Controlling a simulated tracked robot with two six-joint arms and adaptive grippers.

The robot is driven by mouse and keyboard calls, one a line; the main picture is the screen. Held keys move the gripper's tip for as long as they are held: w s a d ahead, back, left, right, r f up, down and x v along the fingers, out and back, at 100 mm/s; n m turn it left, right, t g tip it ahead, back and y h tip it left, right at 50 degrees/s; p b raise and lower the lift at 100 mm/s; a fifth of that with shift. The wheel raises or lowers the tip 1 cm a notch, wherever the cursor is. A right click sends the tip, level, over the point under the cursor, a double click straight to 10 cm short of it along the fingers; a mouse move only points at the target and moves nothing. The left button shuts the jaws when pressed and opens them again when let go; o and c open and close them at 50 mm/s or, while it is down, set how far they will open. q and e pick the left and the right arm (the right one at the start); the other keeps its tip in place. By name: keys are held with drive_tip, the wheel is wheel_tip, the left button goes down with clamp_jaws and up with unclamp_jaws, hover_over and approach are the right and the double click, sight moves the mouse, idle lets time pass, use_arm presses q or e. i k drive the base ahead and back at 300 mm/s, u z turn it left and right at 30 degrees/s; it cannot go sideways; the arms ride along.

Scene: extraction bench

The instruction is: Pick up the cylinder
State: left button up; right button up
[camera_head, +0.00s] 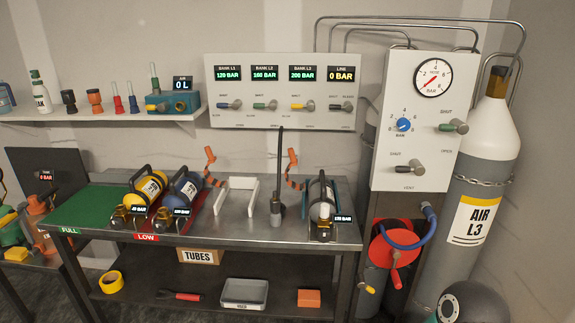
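Three small cylinders with black carrying handles lie on the metal bench. A yellow cylinder (151,187) lies at the left and a dark blue cylinder (187,188) lies beside it, both over the red LOW area. Brass-coloured valve ends face the front. A large grey and white cylinder labelled AIR L3 (474,220) stands upright at the right, chained. Neither of my grippers shows.
A gauge panel (417,120) and red hose reel (397,243) stand at right.

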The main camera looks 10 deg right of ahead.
sight(322, 198)
drive_tip(key=u, duration=0.05)
drive_tip(key=i, duration=1.15)
drive_tip(key=u, duration=0.1)
